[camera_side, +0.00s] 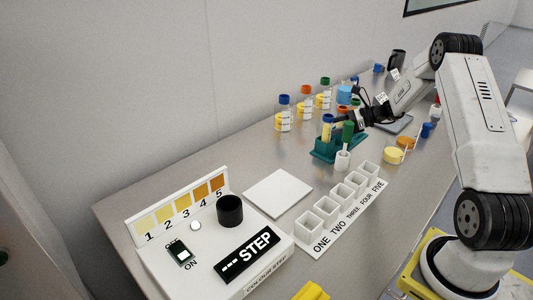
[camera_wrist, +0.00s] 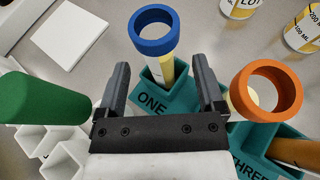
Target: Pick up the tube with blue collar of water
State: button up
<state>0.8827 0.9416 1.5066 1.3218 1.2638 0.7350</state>
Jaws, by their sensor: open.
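The tube with the blue collar (camera_wrist: 154,62) stands in the slot marked ONE of a teal rack (camera_wrist: 151,98) in the wrist view. Its blue ring faces the camera, and its body holds something pale yellow. My gripper (camera_wrist: 159,80) is open, with one finger on each side of the tube; I cannot tell whether they touch it. In the side view the same tube (camera_side: 327,128) stands in the teal rack (camera_side: 325,152), with my gripper (camera_side: 345,120) close by on its right.
An orange-collared tube (camera_wrist: 267,92) stands close right of my gripper in the wrist view. A green-topped item (camera_wrist: 42,98) is close on the left. Bottles with coloured caps (camera_side: 284,113) stand behind the rack. A white plate (camera_side: 278,193) and a row of white cups (camera_side: 340,208) lie in front.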

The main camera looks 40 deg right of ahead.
aim_at(326, 128)
jog(key=shift+x, duration=1.85)
grip_shut()
